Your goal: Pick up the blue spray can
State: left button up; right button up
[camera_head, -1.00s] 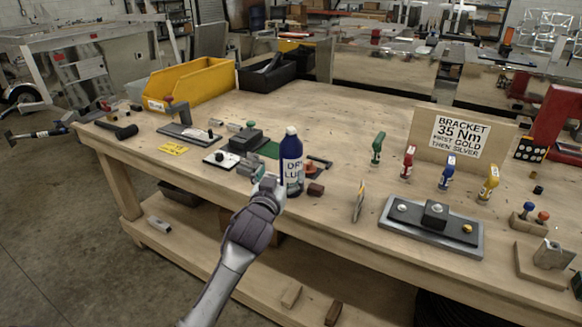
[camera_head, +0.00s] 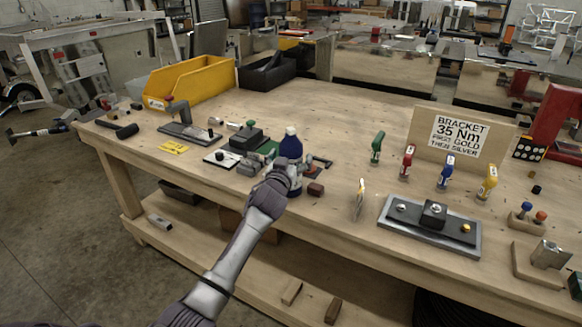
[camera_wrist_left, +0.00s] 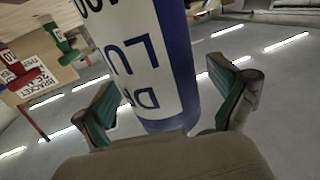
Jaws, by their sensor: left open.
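The blue spray can (camera_head: 291,145) stands upright near the front edge of the workbench, its white label mostly hidden behind my left gripper in the head view. My left gripper (camera_head: 284,169) is at the can, its arm reaching in from the lower left. In the left wrist view, the can (camera_wrist_left: 150,60) with its white label and blue lettering fills the space between the two green-padded fingers of my left gripper (camera_wrist_left: 168,103). The fingers are spread on either side of the can, open. I cannot tell whether either finger touches it. My right gripper is not in view.
A brown block (camera_head: 316,189) lies just right of the can. A dark fixture with a green knob (camera_head: 249,137) stands to its left. The bench middle behind the can is clear.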

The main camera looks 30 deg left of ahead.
pick_arm(q)
jog(key=c, duration=1.6)
jog(key=shift+r, duration=0.1)
